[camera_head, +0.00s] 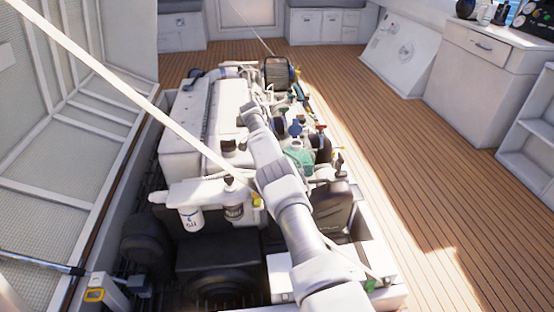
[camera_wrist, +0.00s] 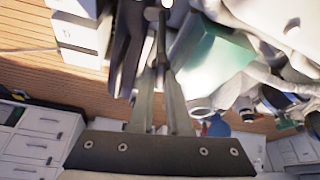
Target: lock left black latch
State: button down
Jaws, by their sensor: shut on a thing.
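In the wrist view my gripper (camera_wrist: 160,72) has its two grey fingers close together at the tips. A thin dark lever (camera_wrist: 162,38) stands between and just beyond the tips, and the fingers are shut on it. I cannot tell for certain whether this is the left black latch. A larger black part (camera_wrist: 128,45) is just left of the fingers. In the head view my white arm reaches over the engine, and my gripper cannot be made out there. No latch shows clearly in the head view.
A green translucent container (camera_wrist: 215,60) is close right of the fingers, among pipes; it also shows in the head view (camera_head: 298,156). A white engine block (camera_head: 190,140) fills the hatch. An open hatch cover (camera_head: 60,130) stands left. Wooden deck (camera_head: 440,210) is clear on the right.

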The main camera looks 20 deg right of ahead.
jog(key=c, duration=0.9)
grip_release()
jog(key=shift+a+r+p, duration=0.2)
jog(key=shift+r+p, duration=0.45)
jog(key=p+v, duration=0.6)
jog(key=v, duration=1)
jog(key=shift+a, duration=0.15)
jog(key=shift+o, duration=0.4)
